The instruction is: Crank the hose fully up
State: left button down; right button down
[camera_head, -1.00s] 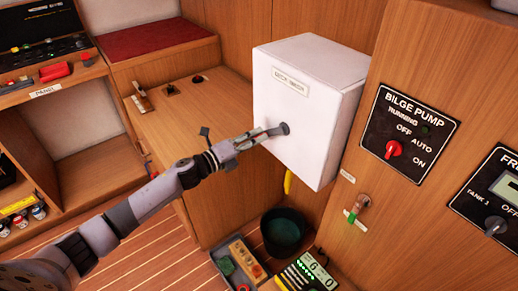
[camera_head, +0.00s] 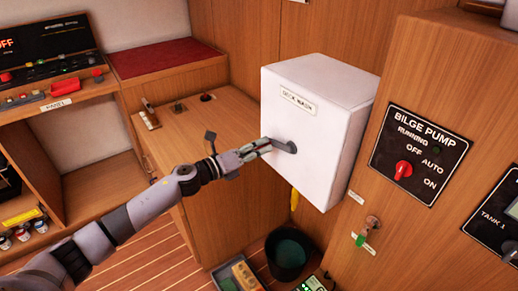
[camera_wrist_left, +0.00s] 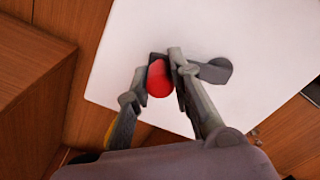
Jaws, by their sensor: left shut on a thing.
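A white box labelled DECK WASH (camera_head: 300,182) is mounted on the wood wall, with a dark crank (camera_head: 286,147) on its front face. A short yellow piece (camera_head: 294,200), apparently the hose, hangs below the box; the rest of it is hidden. My left gripper (camera_head: 262,146) is at the crank's left end. In the left wrist view, my left gripper (camera_wrist_left: 160,72) is shut on the red knob (camera_wrist_left: 159,79), and the grey crank arm (camera_wrist_left: 214,71) extends right of it. My right gripper is not in view.
A dark bucket (camera_head: 287,256) stands on the floor below the box. A wood counter (camera_head: 190,130) is left of the box. A panel with the BILGE PUMP switch (camera_head: 403,170) and a green-tipped valve handle (camera_head: 365,235) stands close on the right.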

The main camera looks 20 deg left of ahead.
pick_arm(q)
jog(key=shift+a+r, duration=0.1)
jog(key=shift+r, duration=0.1)
jog(key=c, duration=1.4)
grip_release()
jog(key=shift+f, duration=0.15)
jog(key=v, duration=1.2)
